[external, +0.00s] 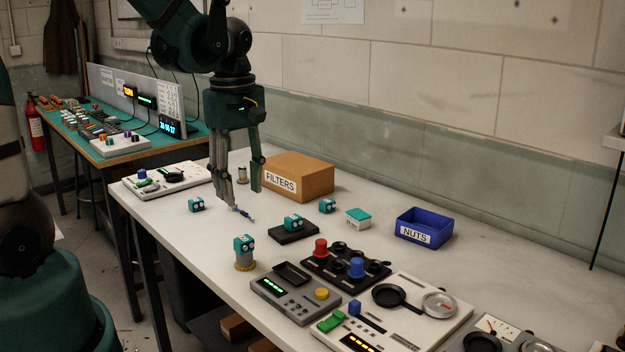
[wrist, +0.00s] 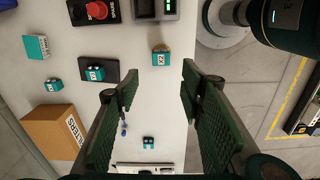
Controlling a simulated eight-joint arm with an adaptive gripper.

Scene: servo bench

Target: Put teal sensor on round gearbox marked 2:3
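My gripper (external: 241,197) is open and empty above the bench; its two fingers stand wide apart in the wrist view (wrist: 158,88). One teal block with white round marks (external: 196,204) lies on the bench left of my gripper; it is at the lower middle of the wrist view (wrist: 148,142). Another teal block (external: 243,243) sits on a round yellow base (external: 244,265), also in the wrist view (wrist: 160,57). A third teal block (external: 293,221) is on a black pad (external: 297,235). Another (external: 327,205) lies farther back. Their small markings are too small to read surely.
A cardboard box marked FILTERS (external: 305,177) stands behind my gripper. A blue NUTS bin (external: 424,228), a teal-and-white box (external: 357,217) and several control panels (external: 296,292) stand to the right. A small blue-tipped tool (external: 243,213) lies near my fingers.

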